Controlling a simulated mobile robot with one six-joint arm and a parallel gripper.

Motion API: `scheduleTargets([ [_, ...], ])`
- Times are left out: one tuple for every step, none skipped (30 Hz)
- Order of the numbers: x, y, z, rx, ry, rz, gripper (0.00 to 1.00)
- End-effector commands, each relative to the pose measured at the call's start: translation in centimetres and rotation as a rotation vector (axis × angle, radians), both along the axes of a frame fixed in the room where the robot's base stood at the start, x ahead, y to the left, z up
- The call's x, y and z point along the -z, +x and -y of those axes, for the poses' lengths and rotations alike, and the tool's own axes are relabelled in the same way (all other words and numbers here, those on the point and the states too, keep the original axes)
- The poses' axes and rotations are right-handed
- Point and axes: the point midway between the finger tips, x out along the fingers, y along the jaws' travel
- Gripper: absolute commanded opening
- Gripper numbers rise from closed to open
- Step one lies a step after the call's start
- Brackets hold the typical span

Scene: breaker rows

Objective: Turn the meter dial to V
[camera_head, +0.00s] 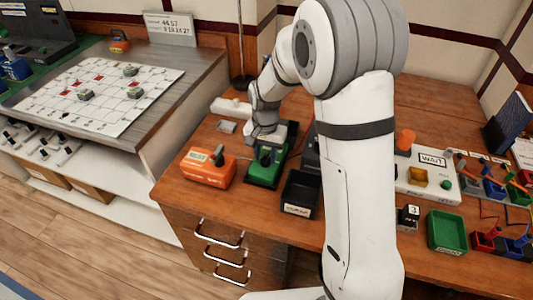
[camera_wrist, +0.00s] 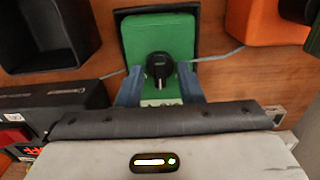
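A green box (camera_head: 266,167) with a black round dial on its face stands on a dark base on the wooden desk. In the wrist view the green box (camera_wrist: 137,38) shows its black dial (camera_wrist: 160,68), with small pale marks below it, too small to read. My gripper (camera_wrist: 160,86) is open and empty, with a bluish finger on either side of the box's near part, the dial between and beyond them. I cannot tell whether the fingers touch the box. In the head view my gripper (camera_head: 265,143) is just behind the green box and partly hides it.
An orange box (camera_head: 207,170) with a dark knob stands left of the green box, and a black bin (camera_head: 301,192) stands right of it. A thin grey cable (camera_wrist: 222,55) runs by the green box. A green tray (camera_head: 446,231) and coloured parts sit further right.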

Motion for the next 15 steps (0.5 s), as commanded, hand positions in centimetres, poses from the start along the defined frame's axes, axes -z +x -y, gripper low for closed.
scheduleTargets([
  [0.0, 0.0, 0.0, 0.000, 0.000, 0.000, 0.34],
  [-0.1, 0.0, 0.0, 0.000, 0.000, 0.000, 0.34],
  [-0.2, 0.0, 0.0, 0.000, 0.000, 0.000, 0.34],
  [-0.5, 0.0, 0.0, 0.000, 0.000, 0.001, 0.34],
  [-0.8, 0.0, 0.0, 0.000, 0.001, 0.001, 0.34],
  [-1.3, 0.1, 0.0, 0.000, 0.001, 0.003, 0.34],
  [-1.7, 0.1, 0.0, 0.000, 0.001, 0.004, 0.34],
  [-2.3, 0.1, 0.0, 0.000, 0.001, 0.004, 0.34],
  [-3.0, 0.0, 0.0, 0.000, 0.001, 0.005, 0.34],
  [-3.5, 0.0, 0.0, 0.000, 0.001, 0.004, 0.34],
  [-4.1, 0.0, 0.0, 0.000, 0.001, 0.004, 0.34],
  [-4.8, 0.0, 0.0, 0.000, 0.000, 0.004, 0.34],
  [-5.3, 0.0, 0.0, 0.000, 0.001, 0.004, 0.34],
  [-5.7, 0.0, 0.0, 0.000, 0.001, 0.004, 0.34],
  [-6.3, 0.0, 0.0, 0.000, 0.001, 0.003, 0.34],
])
